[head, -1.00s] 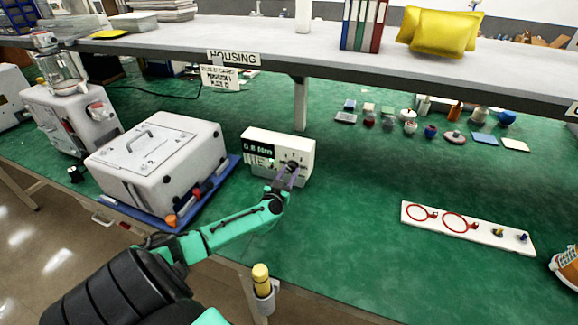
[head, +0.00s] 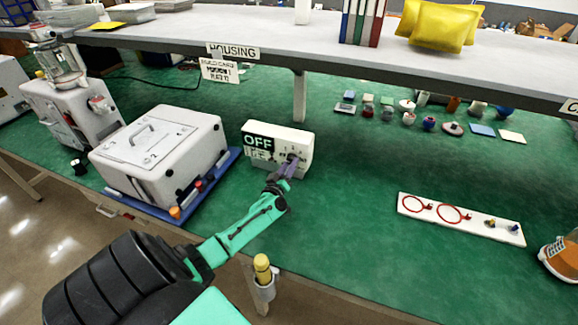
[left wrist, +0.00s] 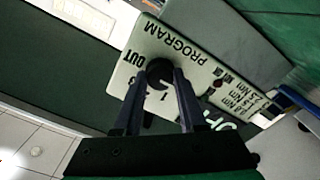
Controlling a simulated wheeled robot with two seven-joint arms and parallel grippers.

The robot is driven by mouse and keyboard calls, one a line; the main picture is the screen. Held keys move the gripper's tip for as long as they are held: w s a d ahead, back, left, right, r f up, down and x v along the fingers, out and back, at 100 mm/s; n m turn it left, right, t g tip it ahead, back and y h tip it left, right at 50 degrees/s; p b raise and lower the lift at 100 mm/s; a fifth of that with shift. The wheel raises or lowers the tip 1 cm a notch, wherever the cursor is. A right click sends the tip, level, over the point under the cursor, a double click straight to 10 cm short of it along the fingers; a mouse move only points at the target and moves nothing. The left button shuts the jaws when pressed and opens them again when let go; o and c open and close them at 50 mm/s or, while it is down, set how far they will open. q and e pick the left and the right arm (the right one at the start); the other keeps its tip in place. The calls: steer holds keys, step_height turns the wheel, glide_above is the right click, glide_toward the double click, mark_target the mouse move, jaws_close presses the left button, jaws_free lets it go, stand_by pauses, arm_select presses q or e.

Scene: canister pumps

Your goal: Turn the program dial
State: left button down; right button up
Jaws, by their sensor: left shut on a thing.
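The program box (head: 303,140) is a white box on the green bench, with a dark display reading "OFF" at its left. Its black program dial (left wrist: 159,71) shows in the left wrist view, beside printed words "PROGRAM" and "OUT" and a "1". My left gripper (head: 290,163) reaches the front of the box. In the left wrist view its two dark fingers (left wrist: 158,85) are shut on the dial, one on each side. The fingers hide part of the dial and its markings. My right gripper is not in view.
A white lidded case (head: 160,152) on a blue tray stands left of the box. A white board with red rings (head: 460,218) lies to the right. Several small items line the back under the shelf (head: 330,55).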

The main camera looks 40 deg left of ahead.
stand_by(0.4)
arm_select(q)
steer(key=shift+c, duration=2.4)
jaws_free()
steer(key=p+v, duration=0.1)
steer(key=v, duration=0.6)
steer(key=shift+s+p, duration=0.25)
steer(key=shift+p, duration=0.05)
steer(key=shift+w, duration=0.1)
